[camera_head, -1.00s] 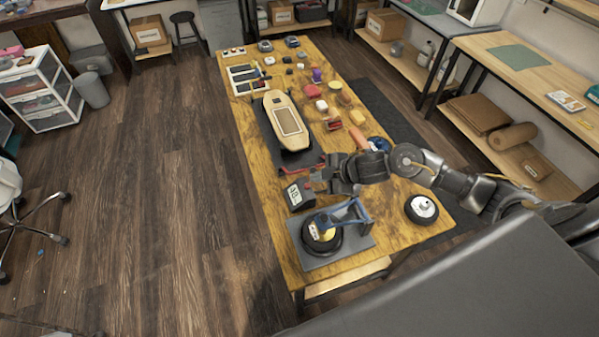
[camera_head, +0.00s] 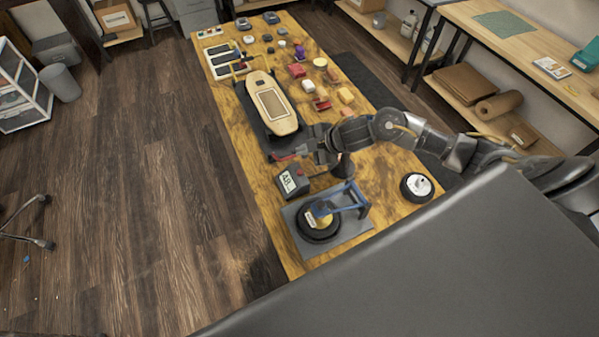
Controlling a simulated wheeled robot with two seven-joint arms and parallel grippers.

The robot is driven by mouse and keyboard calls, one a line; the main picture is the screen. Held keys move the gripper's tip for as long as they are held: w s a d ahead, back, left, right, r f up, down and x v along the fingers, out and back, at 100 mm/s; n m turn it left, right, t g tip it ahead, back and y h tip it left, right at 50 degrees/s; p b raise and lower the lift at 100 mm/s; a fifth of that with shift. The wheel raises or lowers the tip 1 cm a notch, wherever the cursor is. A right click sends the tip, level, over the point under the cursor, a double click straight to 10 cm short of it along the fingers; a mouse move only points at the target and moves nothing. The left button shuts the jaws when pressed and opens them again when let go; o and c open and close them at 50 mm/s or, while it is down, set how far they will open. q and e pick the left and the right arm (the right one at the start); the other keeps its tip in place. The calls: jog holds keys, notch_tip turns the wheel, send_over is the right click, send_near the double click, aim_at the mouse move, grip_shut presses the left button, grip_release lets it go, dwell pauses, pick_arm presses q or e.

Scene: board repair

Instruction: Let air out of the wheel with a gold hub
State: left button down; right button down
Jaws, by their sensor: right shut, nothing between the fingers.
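The wheel with the gold hub (camera_head: 308,229) lies flat on a grey base plate (camera_head: 345,237) near the table's front end. A blue lever frame (camera_head: 351,203) stands over it and hides part of the hub. My right gripper (camera_head: 303,154) is shut and empty, above the table beyond the wheel and apart from it. Its fingertips are small and hard to make out against a red part behind them. A box with a digital display (camera_head: 290,181) stands between the gripper and the wheel. My left gripper is not in view.
A second wheel with a white hub (camera_head: 417,186) lies at the table's right edge. A skateboard-like deck (camera_head: 283,121) lies beyond the gripper. Several small coloured parts and trays fill the far end of the table (camera_head: 222,102). Bare wood shows right of the lever frame.

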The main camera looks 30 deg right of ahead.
jog(key=b, duration=0.6)
send_over(300, 172)
jog(key=f, duration=0.4)
jog(key=d+f, duration=0.1)
jog(key=f, duration=0.1)
jog(key=shift+s+f, duration=0.25)
jog(key=shift+f, duration=0.1)
jog(key=shift+a+f, duration=0.1)
jog(key=shift+f, duration=0.4)
jog(key=shift+f+b, duration=0.1)
jog(key=shift+b, duration=0.2)
dwell(0.3)
jog(key=shift+f, duration=0.3)
jog(key=shift+f+b, duration=0.45)
jog(key=shift+f, duration=0.1)
dwell(0.7)
dwell(1.9)
jog(key=shift+r+p, duration=1)
jog(key=shift+p, duration=0.05)
jog(key=shift+r, duration=0.1)
